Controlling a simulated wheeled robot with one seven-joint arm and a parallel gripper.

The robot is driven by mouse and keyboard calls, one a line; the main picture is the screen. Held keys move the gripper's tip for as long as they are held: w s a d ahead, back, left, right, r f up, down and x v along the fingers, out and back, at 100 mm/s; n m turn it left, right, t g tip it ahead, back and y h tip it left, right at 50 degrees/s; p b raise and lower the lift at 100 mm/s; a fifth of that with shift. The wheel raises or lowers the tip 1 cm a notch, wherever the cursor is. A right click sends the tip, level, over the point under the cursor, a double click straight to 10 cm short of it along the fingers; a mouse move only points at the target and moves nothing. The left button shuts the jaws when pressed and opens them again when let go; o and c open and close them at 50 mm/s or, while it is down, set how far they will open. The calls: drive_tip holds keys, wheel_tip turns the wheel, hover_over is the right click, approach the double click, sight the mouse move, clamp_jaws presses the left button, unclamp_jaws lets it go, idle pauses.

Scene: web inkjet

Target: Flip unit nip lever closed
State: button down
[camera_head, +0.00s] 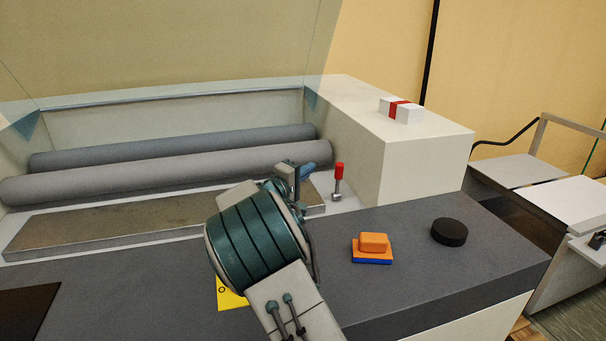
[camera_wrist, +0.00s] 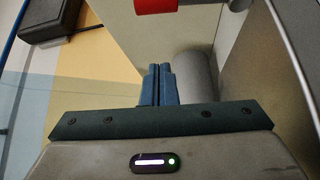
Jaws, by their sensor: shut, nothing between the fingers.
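The nip lever (camera_head: 339,172) has a red grip on a short metal stem. In the head view it stands roughly upright beside the right end of the rollers. My gripper (camera_head: 308,169) is just left of the lever, near the right end of the front grey roller (camera_head: 170,172). In the wrist view the blue fingers of my gripper (camera_wrist: 158,84) are together with nothing between them. The red grip of the lever (camera_wrist: 155,5) shows at the top edge there, partly cut off and apart from the fingers. My wrist hides part of the lever's surroundings.
A white housing (camera_head: 420,150) rises right of the lever, with a white box with a red band (camera_head: 400,110) on top. The dark counter (camera_head: 400,290) holds an orange-and-blue block (camera_head: 372,247) and a black puck (camera_head: 449,232). A second roller (camera_head: 180,146) lies behind.

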sight(338, 181)
drive_tip(key=shift+w+d+p, duration=0.1)
drive_tip(key=shift+d+p, duration=0.85)
drive_tip(key=shift+d, duration=1.85)
drive_tip(key=shift+f, duration=0.1)
